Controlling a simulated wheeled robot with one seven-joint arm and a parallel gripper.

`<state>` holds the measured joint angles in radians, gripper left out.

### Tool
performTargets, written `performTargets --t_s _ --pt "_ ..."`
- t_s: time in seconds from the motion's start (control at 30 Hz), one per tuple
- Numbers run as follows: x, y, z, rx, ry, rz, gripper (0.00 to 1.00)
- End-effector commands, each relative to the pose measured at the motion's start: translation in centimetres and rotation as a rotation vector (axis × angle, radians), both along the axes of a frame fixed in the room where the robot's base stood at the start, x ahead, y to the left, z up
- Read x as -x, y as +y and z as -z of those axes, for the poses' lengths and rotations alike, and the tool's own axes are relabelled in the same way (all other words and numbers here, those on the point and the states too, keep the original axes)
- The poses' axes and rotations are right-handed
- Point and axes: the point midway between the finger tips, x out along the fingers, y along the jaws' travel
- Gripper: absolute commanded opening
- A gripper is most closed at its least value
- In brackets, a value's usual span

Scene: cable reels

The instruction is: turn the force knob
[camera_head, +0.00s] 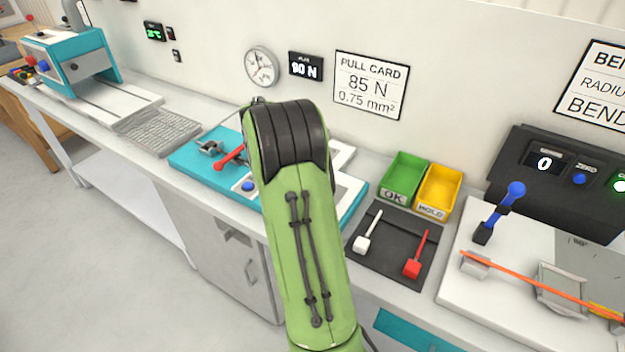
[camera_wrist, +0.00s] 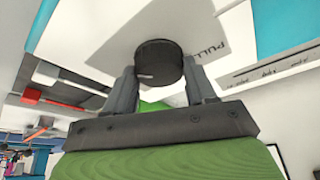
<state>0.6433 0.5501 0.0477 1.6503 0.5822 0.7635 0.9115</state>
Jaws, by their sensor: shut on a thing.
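The force knob (camera_wrist: 158,60) is a round black knob with a short pale mark near its edge. In the wrist view it sits between the two grey fingers of my gripper (camera_wrist: 160,70), which are shut on its sides. In the head view my green arm hides the knob and the gripper. A black display (camera_head: 306,67) on the wall reads 90 N. The pull card (camera_head: 370,85) beside it reads 85 N and 0.75 mm².
A teal device with a red lever (camera_head: 231,157) stands partly behind my arm. To the right are a green OK bin (camera_head: 395,197), a yellow HOLD bin (camera_head: 431,210) and a dark mat (camera_head: 378,250) with a white and a red piece. A blue-knobbed lever (camera_head: 500,210) stands further right.

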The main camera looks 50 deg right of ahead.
Motion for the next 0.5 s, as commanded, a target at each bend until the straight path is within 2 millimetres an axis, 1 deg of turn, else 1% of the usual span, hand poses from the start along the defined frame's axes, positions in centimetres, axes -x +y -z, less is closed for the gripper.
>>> performTargets --t_s 0.27,0.3,0.43,0.5 --pt "-0.07 0.05 0.05 -0.002 -0.001 -0.003 0.25" --pt "-0.07 0.06 0.04 -0.002 -0.001 -0.003 0.6" --pt "-0.05 0.04 0.05 -0.001 0.0 -0.003 0.8" --pt "-0.04 0.04 0.04 -0.001 0.0 -0.003 0.8"
